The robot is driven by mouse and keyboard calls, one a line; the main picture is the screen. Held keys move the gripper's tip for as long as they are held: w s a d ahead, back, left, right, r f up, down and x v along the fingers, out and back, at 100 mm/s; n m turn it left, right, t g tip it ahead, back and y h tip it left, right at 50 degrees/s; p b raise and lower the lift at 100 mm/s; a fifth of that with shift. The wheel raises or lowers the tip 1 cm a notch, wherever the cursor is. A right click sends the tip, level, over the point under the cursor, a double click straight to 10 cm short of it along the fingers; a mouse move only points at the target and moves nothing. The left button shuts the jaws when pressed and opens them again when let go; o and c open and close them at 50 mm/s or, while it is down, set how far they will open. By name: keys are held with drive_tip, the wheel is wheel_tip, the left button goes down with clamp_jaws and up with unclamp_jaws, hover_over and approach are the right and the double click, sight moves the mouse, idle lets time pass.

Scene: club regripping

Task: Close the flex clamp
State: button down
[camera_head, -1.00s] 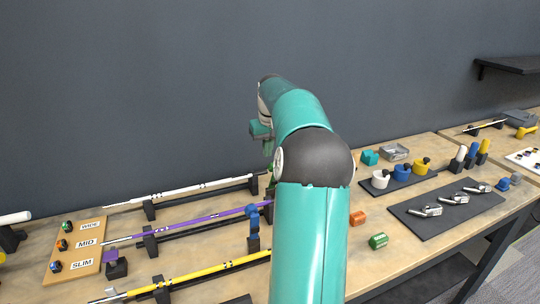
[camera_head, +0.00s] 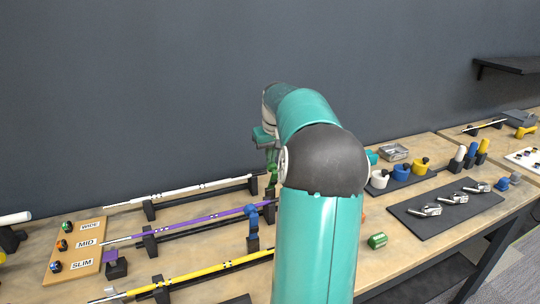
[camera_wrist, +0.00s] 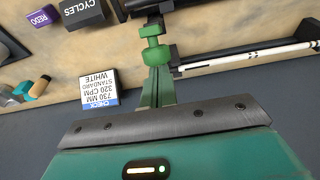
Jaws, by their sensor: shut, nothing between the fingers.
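A green clamp part with a knob-like end (camera_wrist: 156,50) sits at the top middle of the wrist view, by a dark block. It also shows in the head view (camera_head: 272,174), at the right end of the white shaft (camera_head: 190,189). The shaft also shows at the right of the wrist view (camera_wrist: 250,56). My gripper (camera_wrist: 158,72) is shut and empty, its green fingertips right at the clamp part. I cannot tell whether they touch it. In the head view my gripper (camera_head: 270,152) is just above the clamp, partly hidden by my arm.
A purple shaft (camera_head: 185,223) and a yellow shaft (camera_head: 200,272) lie on stands in front, with a blue clamp (camera_head: 253,213) by the purple one. A white label card (camera_wrist: 99,88) stands beside my fingers. A dark mat (camera_head: 420,222) holds metal parts at right.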

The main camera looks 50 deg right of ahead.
drive_tip(key=shift+s+a+f+t+h, duration=0.1)
drive_tip(key=shift+s+a+t+h, duration=0.3)
drive_tip(key=shift+s+t, duration=0.3)
drive_tip(key=shift+s+a+f+t+h, duration=0.1)
drive_tip(key=shift+s+a+t+h, duration=0.3)
drive_tip(key=shift+s+t, duration=0.3)
drive_tip(key=s+a+f+t+h, duration=0.1)
drive_tip(key=s+a+f, duration=0.2)
drive_tip(key=s+f, duration=0.2)
drive_tip(key=shift+s+a+t, duration=0.35)
drive_tip(key=shift+s+t, duration=0.05)
drive_tip(key=shift+s, duration=0.1)
drive_tip(key=s+a+r, duration=0.5)
drive_tip(key=s+r, duration=0.1)
drive_tip(key=s, duration=0.2)
drive_tip(key=shift+s+r, duration=0.2)
drive_tip(key=shift+s, duration=0.05)
